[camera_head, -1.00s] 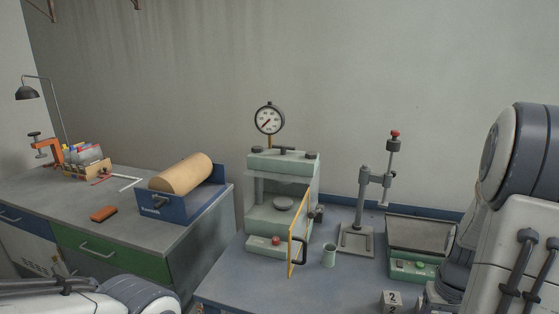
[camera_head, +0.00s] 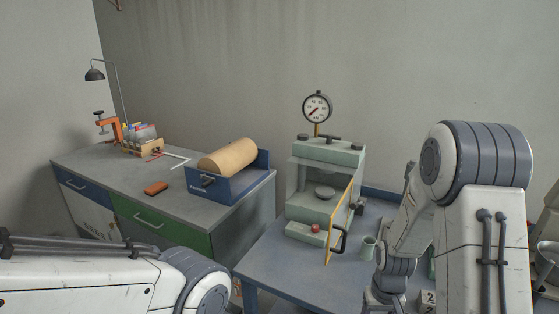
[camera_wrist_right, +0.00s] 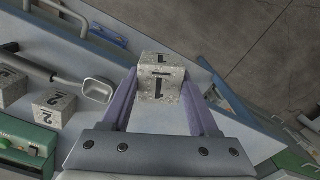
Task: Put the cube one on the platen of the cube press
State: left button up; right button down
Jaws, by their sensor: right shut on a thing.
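Cube one (camera_wrist_right: 158,74), a speckled grey cube marked 1, is in the right wrist view between the fingers of my right gripper (camera_wrist_right: 160,86), which is shut on it. In the head view the cube does not show, and my right arm reaches down at the right. The cube press (camera_head: 330,152) is pale green with a dial gauge on top. Its round platen (camera_head: 325,192) is bare inside. The yellow-edged guard door (camera_head: 338,227) stands open toward the front. My left gripper is out of view; only its arm shows at lower left.
A green cup (camera_head: 368,247) stands right of the door. A cube marked 2 (camera_head: 427,298) is near the bench front; two cubes marked 2 and a scoop (camera_wrist_right: 98,89) show in the wrist view. A blue-framed roller (camera_head: 228,170) is on the left bench.

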jog(key=w+a+f+n, duration=0.1)
jog(key=a+f, duration=0.2)
jog(key=a, duration=0.5)
jog(key=shift+f+n, duration=0.2)
jog(key=shift+n, duration=0.1)
jog(key=shift+d, duration=0.1)
